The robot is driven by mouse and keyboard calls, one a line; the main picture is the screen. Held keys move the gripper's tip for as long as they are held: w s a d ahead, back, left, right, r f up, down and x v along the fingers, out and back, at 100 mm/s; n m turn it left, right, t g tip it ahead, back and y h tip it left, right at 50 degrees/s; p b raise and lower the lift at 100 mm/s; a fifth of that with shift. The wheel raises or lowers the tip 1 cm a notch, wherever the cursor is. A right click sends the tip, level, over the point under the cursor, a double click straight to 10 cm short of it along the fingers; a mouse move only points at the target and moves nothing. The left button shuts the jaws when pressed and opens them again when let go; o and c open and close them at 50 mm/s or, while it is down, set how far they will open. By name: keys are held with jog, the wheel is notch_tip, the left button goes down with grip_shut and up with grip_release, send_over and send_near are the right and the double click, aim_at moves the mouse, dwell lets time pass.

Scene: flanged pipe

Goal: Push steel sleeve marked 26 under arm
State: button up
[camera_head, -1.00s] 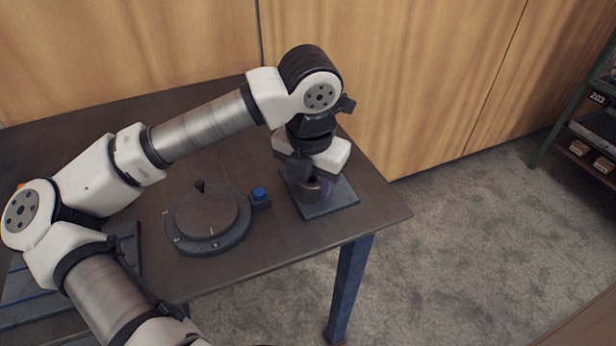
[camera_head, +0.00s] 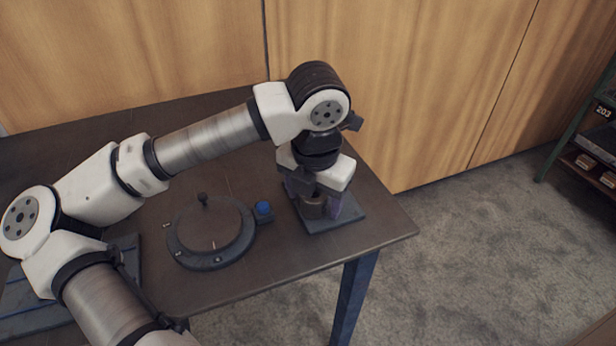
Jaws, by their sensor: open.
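A short dark steel-coloured sleeve (camera_head: 313,208) stands on a grey square plate (camera_head: 350,213) near the table's right end. No marking can be read on it. My gripper (camera_head: 318,205) points down over the plate, with its purplish fingers apart on the left and right of the sleeve. Whether either finger touches the sleeve cannot be told. My gripper body hides the sleeve's upper part. No separate arm of a fixture can be made out over the sleeve.
Left of the plate lies a round dark fixture (camera_head: 211,234) with a small upright black knob (camera_head: 202,199) and a blue button (camera_head: 263,208) at its side. The brown table (camera_head: 285,255) is bare in front. A wooden wall (camera_head: 400,90) stands behind; a green shelf (camera_head: 566,140) stands far right.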

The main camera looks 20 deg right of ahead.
aim_at(315, 203)
notch_tip(315, 203, up, 14)
jog(key=s, duration=0.1)
jog(key=shift+s+a+f, duration=0.2)
jog(key=shift+s+a, duration=0.15)
jog(key=shift+s, duration=0.1)
